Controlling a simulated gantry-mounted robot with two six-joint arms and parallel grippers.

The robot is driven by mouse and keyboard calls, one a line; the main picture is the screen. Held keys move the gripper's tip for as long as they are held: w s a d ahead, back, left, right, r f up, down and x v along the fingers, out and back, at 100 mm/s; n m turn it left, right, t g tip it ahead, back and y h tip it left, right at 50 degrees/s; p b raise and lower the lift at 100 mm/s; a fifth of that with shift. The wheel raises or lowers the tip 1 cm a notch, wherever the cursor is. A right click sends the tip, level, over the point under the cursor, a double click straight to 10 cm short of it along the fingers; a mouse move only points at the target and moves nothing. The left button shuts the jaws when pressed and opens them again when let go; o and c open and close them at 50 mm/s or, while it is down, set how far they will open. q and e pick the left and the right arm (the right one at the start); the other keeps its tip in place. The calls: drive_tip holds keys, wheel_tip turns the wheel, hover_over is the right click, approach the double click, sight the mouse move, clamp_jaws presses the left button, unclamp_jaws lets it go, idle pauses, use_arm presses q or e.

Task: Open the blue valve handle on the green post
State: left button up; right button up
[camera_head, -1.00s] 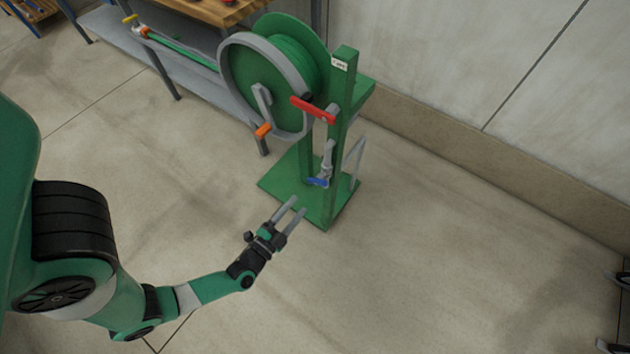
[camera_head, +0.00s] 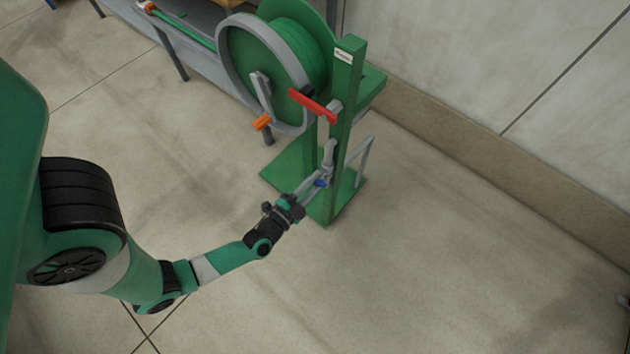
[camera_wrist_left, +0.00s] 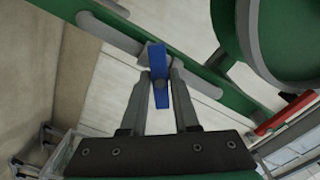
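The green post (camera_head: 347,110) stands upright on a green base plate (camera_head: 290,170). The small blue valve handle (camera_head: 321,183) is low on the post, beside a grey valve pipe, partly hidden by my fingers. In the left wrist view the blue handle (camera_wrist_left: 158,75) stands between my two grey fingertips, one on each side. My left gripper (camera_head: 315,182) reaches it from the front left. The fingers look open around the handle with narrow gaps; contact is not clear.
A red lever (camera_head: 313,105) sits higher on the post. A hose reel (camera_head: 265,75) with an orange-handled crank (camera_head: 262,123) is mounted left of the post. A grey bent pipe (camera_head: 364,160) rises behind it.

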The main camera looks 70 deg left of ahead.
use_arm(q)
clamp_jaws()
drive_tip(key=shift+n, duration=0.4)
drive_tip(key=shift+n+p, duration=0.4)
drive_tip(key=shift+n, duration=0.4)
drive_tip(key=n, duration=0.2)
drive_tip(key=shift+n, duration=0.4)
drive_tip(key=n, duration=0.5)
drive_tip(key=shift+s+a+f+n, duration=0.1)
drive_tip(key=shift+n, duration=0.2)
drive_tip(key=shift+o, duration=2.3)
unclamp_jaws()
